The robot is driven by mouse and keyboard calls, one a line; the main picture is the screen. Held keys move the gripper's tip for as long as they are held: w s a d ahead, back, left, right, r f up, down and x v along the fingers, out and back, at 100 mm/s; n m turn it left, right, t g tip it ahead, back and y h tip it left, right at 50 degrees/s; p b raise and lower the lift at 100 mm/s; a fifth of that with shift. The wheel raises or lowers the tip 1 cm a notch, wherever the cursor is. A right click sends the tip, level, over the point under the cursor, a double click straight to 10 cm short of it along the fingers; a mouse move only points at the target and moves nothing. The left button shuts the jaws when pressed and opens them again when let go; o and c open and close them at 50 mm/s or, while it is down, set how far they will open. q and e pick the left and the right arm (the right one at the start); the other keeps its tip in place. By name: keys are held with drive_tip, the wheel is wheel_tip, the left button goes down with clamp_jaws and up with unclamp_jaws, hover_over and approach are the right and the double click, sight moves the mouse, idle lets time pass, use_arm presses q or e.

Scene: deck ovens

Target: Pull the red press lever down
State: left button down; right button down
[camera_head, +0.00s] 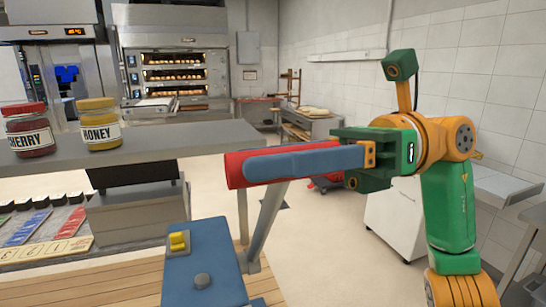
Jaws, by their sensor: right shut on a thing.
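The red press lever (235,170) is a thick red cylinder handle lying roughly level in the middle of the view. A grey metal arm (265,222) slopes from it down toward the blue press body (205,262). My right gripper (262,165) comes in from the right and is shut on the red handle. Its long blue finger lies along the near side of the handle and hides much of it. The other finger is hidden behind. My left gripper is not in view.
A grey shelf (190,138) at left holds a cherry jar (28,140) and a honey jar (100,133). The press body has a yellow switch (179,242) and stands by a wooden surface (100,285). A deck oven (175,70) stands far back. Open floor lies beyond.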

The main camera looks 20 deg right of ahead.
drive_tip(key=shift+f, duration=0.15)
drive_tip(key=s+f+n+b, duration=0.7)
drive_tip(key=s+f+b, duration=0.75)
drive_tip(key=b, duration=0.55)
wheel_tip(320, 180, down, 17)
drive_tip(key=n+b, duration=0.5)
drive_tip(key=b, duration=0.8)
drive_tip(key=shift+s+f+n+b, duration=0.15)
drive_tip(key=shift+n+b, duration=0.15)
drive_tip(key=shift+b, duration=0.1)
drive_tip(key=c, duration=0.7)
unclamp_jaws()
drive_tip(key=shift+s+d, duration=0.1)
drive_tip(key=shift+d, duration=0.05)
drive_tip(key=shift+o, duration=0.9)
